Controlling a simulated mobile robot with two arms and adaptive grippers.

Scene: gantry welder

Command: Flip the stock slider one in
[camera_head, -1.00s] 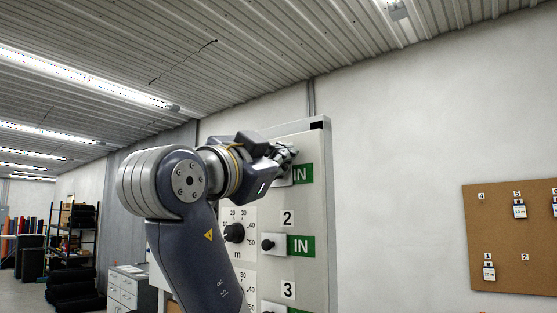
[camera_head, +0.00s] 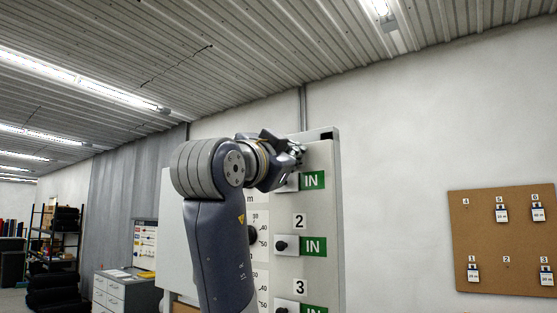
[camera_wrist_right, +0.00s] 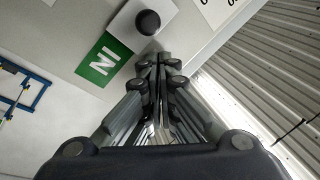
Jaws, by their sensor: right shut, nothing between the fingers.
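The control panel (camera_head: 322,210) stands upright with numbered rows, each with a black knob on a white plate beside a green IN label. Slider one is the top row. Its white plate (camera_head: 288,184) shows only partly in the head view, with the IN label (camera_head: 313,180) uncovered to its right. In the right wrist view its round black knob (camera_wrist_right: 148,22) shows next to the IN label (camera_wrist_right: 103,62).
Slider two (camera_head: 282,246) and slider three (camera_head: 288,307) sit below, both with IN labels showing. A cork board (camera_head: 503,240) with tags hangs on the right wall. A drawer cabinet (camera_head: 125,290) stands left of the panel.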

